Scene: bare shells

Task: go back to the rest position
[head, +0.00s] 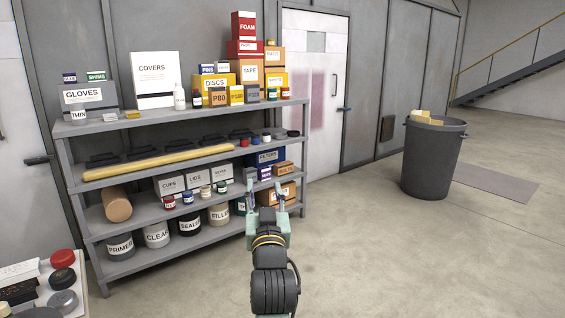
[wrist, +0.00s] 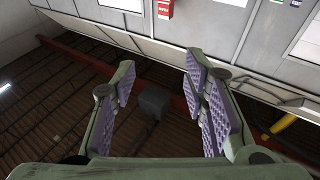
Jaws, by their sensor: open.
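My gripper (head: 266,196) is in front of the right end of a grey shelf unit in the head view, with its fingers pointing up. In the wrist view, my gripper (wrist: 160,95) is open, its two padded fingers are well apart and nothing is between them. My black arm links show below it in the head view. The wrist view looks up toward a dark ribbed ceiling and a pale wall.
The grey shelf unit (head: 184,115) holds boxes, tins and a long yellow roll (head: 158,161). A dark bin (head: 432,160) stands at right by a flat grey mat (head: 490,183). A pale table with jars (head: 62,258) is at lower left.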

